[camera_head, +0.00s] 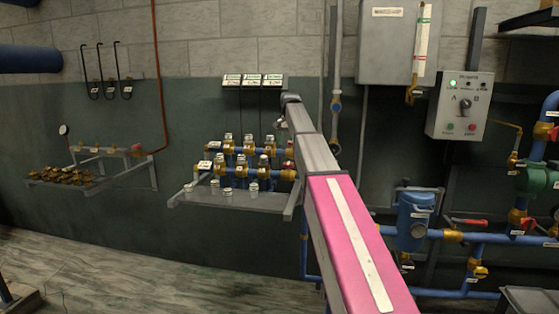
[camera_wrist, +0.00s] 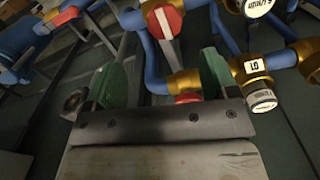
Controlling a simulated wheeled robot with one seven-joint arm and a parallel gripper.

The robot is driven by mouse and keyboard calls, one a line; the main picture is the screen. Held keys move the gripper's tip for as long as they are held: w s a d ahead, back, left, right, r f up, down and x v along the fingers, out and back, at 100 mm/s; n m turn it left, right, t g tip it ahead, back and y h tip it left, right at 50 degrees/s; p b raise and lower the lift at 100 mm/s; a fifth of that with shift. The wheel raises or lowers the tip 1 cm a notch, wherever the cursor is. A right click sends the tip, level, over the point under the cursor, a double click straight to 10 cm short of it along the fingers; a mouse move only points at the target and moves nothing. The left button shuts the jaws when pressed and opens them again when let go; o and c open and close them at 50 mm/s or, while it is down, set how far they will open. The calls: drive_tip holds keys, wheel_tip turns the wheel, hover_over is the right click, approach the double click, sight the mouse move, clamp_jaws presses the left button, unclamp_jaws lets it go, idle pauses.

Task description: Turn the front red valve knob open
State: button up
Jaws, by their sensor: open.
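My gripper (camera_wrist: 161,72) is open in the wrist view, with a green finger on each side and no object held. A round red knob with a white bar (camera_wrist: 163,20) sits on a brass fitting beyond the fingertips. A second red part (camera_wrist: 187,98) shows low between the fingers, partly hidden by the gripper body. I cannot tell for certain which of the two is the front knob. In the head view, a red knob (camera_head: 288,165) shows at the right end of the blue and brass manifold (camera_head: 240,172), just left of my arm. My gripper is hard to make out there.
Blue pipes and brass fittings crowd around my fingers, with a labelled round cap (camera_wrist: 261,99) close on the right. In the head view, a grey shelf (camera_head: 235,202) lies under the manifold. A control box (camera_head: 460,105) and more piping (camera_head: 450,237) stand to the right.

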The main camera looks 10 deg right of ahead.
sight(288, 163)
drive_tip(key=f, duration=1)
drive_tip(key=shift+w+a+f, duration=0.15)
drive_tip(key=shift+w+f, duration=0.05)
drive_tip(key=shift+w, duration=0.15)
drive_tip(key=c, duration=0.9)
